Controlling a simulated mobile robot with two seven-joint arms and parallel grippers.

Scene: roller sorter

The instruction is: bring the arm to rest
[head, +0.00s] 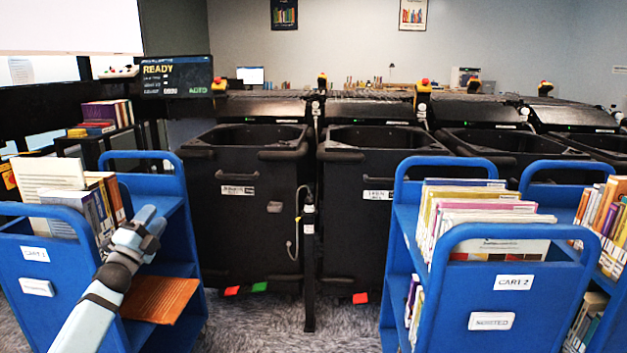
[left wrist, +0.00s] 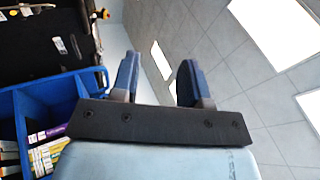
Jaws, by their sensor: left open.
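My left arm comes in from the bottom left of the head view, in front of the blue cart marked CART 1 (head: 35,278). My left gripper (head: 142,232) is raised over the right part of that cart, and nothing shows between its fingers. In the left wrist view the two fingers of the left gripper (left wrist: 157,84) stand apart, with ceiling behind them. My right gripper is in neither view.
Books (head: 75,195) stand on CART 1, and a brown flat item (head: 160,298) lies on its lower shelf. Black bins (head: 245,225) line the middle. Blue CART 2 (head: 560,300) with books (head: 485,215) stands at the right. Carpet (head: 260,325) shows between the carts.

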